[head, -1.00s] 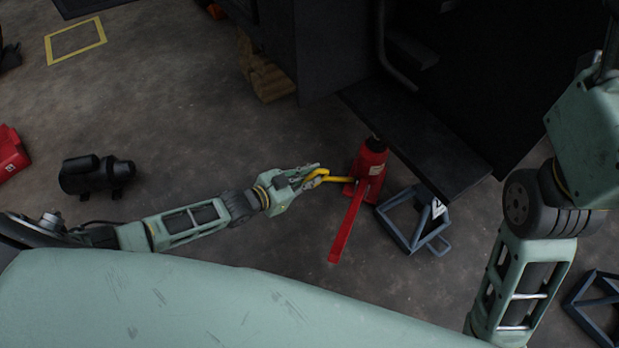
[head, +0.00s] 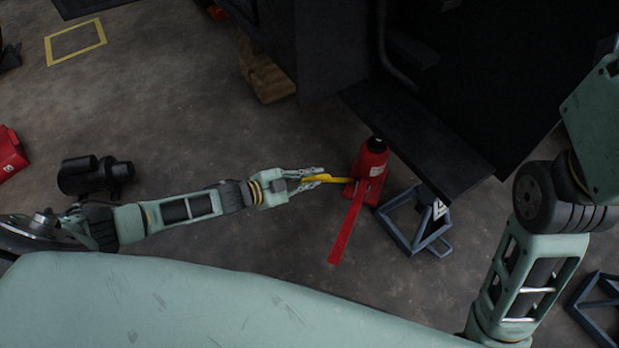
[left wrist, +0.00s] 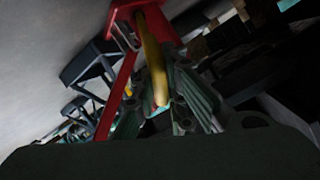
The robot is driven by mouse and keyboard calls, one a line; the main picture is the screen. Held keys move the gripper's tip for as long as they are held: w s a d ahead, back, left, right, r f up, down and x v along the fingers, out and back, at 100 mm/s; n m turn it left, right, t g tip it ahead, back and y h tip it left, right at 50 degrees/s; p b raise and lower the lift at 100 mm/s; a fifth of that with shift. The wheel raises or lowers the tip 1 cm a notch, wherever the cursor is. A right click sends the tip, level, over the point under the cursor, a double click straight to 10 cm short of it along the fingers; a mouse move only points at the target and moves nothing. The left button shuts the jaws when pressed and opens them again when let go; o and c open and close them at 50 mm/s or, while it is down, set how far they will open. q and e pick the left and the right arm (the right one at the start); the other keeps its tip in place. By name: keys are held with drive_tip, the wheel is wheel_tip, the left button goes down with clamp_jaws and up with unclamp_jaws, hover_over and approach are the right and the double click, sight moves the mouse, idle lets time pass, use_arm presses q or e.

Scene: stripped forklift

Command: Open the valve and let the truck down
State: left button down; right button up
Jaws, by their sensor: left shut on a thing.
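A red bottle jack (head: 371,160) stands on the floor beside the dark truck's (head: 420,135) low step. Its long red handle (head: 347,228) slopes down toward my body. A yellow valve lever (head: 341,180) sticks out from the jack's base toward the left. My left gripper (head: 316,179) is shut on the lever's outer end. In the left wrist view the lever (left wrist: 152,50) runs from the red jack base (left wrist: 122,18) down between my fingers (left wrist: 170,98). My right arm is at the right of the head view; its gripper is out of view.
A blue-grey jack stand (head: 408,232) stands just right of the jack, and another (head: 597,308) at the lower right edge. A black motor-like unit (head: 95,175) and a red box (head: 10,154) lie at the left. The floor between is clear.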

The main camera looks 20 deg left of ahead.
use_arm(q)
drive_tip(key=shift+s+d+f, duration=0.15)
drive_tip(key=shift+s, duration=0.05)
drive_tip(key=c, duration=1.9)
unclamp_jaws()
drive_tip(key=shift+o, duration=0.4)
drive_tip(key=shift+w, duration=0.1)
drive_tip(key=v, duration=1.2)
